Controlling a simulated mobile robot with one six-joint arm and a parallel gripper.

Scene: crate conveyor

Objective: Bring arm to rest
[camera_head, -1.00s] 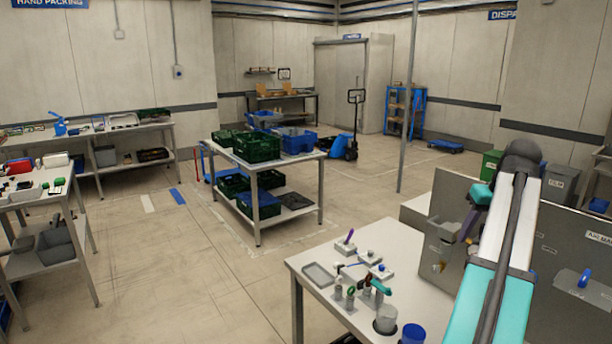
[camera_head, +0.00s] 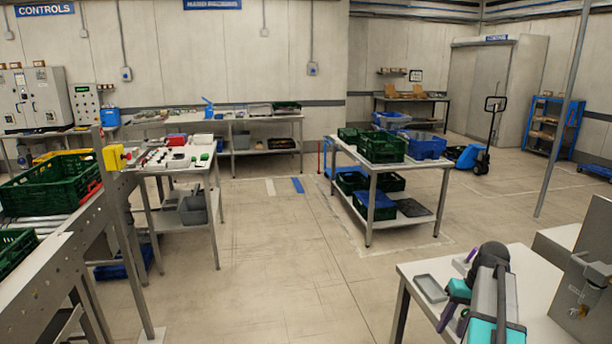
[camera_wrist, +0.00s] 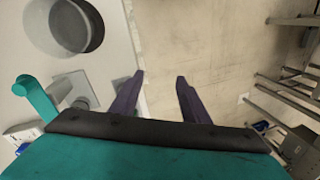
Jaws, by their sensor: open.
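My gripper (camera_wrist: 160,98) shows in the wrist view as two dark purple fingers spread apart with nothing between them. It hangs over the edge of a white table, with bare floor below the right finger. In the head view my arm reaches in at the lower right, and my gripper (camera_head: 454,310) is partly hidden by my own wrist, above the near white table (camera_head: 540,300). A grey cup (camera_wrist: 72,24) and a teal handle-shaped item (camera_wrist: 36,98) on the table show at the left of the wrist view.
A grey tray (camera_head: 430,288) lies at the near table's left edge. A conveyor with a green crate (camera_head: 50,188) stands at the left. A two-level table (camera_head: 388,168) carries green and blue crates. The floor (camera_head: 270,270) between is clear.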

